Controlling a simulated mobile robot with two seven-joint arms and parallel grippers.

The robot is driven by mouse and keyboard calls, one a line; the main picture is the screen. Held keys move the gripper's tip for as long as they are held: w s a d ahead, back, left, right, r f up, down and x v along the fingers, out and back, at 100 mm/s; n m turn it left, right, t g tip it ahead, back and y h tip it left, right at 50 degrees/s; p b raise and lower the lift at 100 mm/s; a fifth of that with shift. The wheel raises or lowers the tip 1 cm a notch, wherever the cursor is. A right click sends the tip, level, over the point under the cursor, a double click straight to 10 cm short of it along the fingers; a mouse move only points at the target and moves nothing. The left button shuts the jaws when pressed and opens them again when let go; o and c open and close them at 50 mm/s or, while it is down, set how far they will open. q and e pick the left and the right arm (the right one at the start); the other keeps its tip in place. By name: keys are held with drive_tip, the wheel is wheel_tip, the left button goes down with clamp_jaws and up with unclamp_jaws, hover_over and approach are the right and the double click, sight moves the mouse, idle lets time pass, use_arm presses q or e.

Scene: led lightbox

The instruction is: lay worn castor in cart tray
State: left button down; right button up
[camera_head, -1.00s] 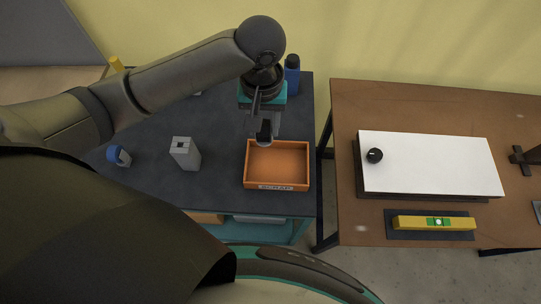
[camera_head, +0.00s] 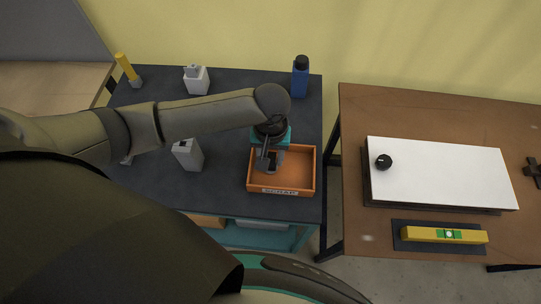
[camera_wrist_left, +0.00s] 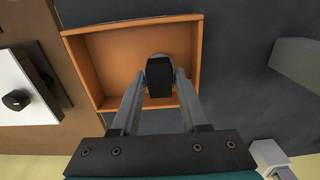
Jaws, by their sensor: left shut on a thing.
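The cart tray (camera_head: 301,170) is a shallow orange open box with a white label on its front wall, standing on the dark cart top. It also shows in the left wrist view (camera_wrist_left: 108,62). My left gripper (camera_head: 268,160) is over the left part of the tray, pointing down. Its fingers are shut on the worn castor (camera_wrist_left: 159,78), a dark piece with a paler grey round part behind it. The castor shows over the tray's interior; I cannot tell whether it touches the floor. In the head view the gripper mostly hides it. My right gripper is out of view.
On the cart stand a grey block (camera_head: 188,154), a white block (camera_head: 196,81), a blue bottle (camera_head: 300,78) and a yellow-handled item (camera_head: 126,67). The brown table (camera_head: 365,120) at right holds a white panel (camera_head: 445,175) with a black knob (camera_head: 384,161), and a yellow level (camera_head: 444,235).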

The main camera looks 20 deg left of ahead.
sight(270, 156)
use_arm(q)
drive_tip(key=shift+c, duration=2.1)
unclamp_jaws()
drive_tip(key=shift+f, duration=0.1)
wheel_tip(270, 156, up, 12)
drive_tip(key=p, duration=0.2)
